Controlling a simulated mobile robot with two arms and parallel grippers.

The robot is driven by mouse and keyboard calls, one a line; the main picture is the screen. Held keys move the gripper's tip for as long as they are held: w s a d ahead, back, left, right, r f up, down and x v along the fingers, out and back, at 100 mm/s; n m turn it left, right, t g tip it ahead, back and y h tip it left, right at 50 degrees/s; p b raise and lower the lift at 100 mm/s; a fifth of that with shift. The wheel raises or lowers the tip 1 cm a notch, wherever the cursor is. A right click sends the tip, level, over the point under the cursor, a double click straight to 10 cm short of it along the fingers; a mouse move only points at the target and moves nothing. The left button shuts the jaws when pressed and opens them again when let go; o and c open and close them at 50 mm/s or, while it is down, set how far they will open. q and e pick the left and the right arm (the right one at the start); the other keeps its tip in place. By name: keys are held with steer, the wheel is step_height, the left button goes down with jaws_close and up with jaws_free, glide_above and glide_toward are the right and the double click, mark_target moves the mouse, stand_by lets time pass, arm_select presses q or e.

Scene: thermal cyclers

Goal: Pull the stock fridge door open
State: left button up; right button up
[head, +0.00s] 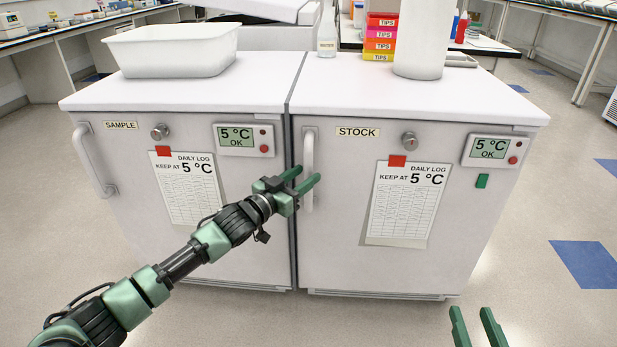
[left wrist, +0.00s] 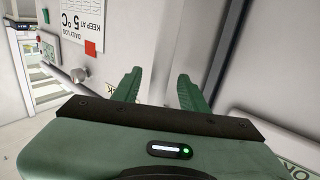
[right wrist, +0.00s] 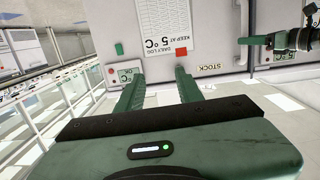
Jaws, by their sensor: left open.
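The stock fridge (head: 340,220) is the right one of two white fridges, and its door is shut. Its pale vertical handle (head: 308,145) is at the door's left edge. My left gripper (head: 306,179) is open at the handle's lower half; one finger overlaps the handle in the head view. Whether it touches is not clear.
The sample fridge (head: 140,185) stands close on the left, with a white tub (head: 175,50) on top. A bottle (head: 327,38), tip boxes (head: 379,40) and a white cylinder (head: 421,40) stand above the stock fridge. The floor (head: 535,270) at right is clear.

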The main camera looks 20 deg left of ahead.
arm_select(q)
steer(key=shift+x, duration=1.1)
jaws_close()
arm_select(e)
steer(key=r, duration=0.1)
steer(key=r+t, duration=0.1)
steer(key=r, duration=0.1)
steer(key=shift+w+a+t+y, duration=0.15)
steer(key=shift+a+t+y, duration=0.15)
steer(key=shift+y, duration=0.1)
